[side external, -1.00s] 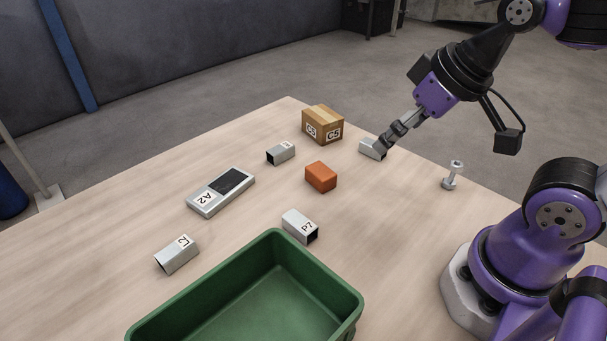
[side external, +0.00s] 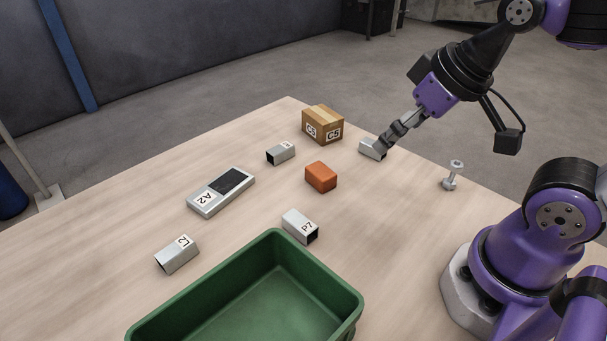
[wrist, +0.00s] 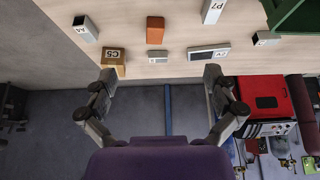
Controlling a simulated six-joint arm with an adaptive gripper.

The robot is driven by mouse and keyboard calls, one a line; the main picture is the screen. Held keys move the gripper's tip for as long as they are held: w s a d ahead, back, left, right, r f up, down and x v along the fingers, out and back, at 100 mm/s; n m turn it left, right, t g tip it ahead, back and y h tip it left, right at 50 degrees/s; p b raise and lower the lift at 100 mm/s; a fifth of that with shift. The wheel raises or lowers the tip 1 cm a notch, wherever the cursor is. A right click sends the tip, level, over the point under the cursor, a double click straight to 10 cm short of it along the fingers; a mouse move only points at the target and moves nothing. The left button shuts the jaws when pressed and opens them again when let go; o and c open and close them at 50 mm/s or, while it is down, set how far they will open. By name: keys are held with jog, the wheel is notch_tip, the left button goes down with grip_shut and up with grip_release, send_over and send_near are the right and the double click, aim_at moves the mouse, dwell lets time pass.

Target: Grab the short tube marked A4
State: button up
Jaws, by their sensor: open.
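The short tube marked A4 (wrist: 85,29) lies on the table at the upper left of the wrist view, near the cardboard box, its label partly readable. In the side view, a short grey tube (side external: 369,149) right of the box appears to be the same one; its label is not readable and its right end is covered by my gripper (side external: 384,147). In the wrist view my gripper (wrist: 160,75) has its fingers wide apart with nothing between them. The tube is outside the fingers there, and contact cannot be told from the side view.
A cardboard box marked C5 (side external: 322,125) and an orange block (side external: 320,176) stand nearby.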

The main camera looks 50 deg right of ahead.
jog(key=c, duration=0.5)
jog(key=g, duration=0.6)
send_over(373, 143)
notch_tip(373, 143, down, 11)
jog(key=shift+f, duration=0.15)
jog(key=shift+s+f, duration=0.15)
jog(key=shift+f, duration=2.7)
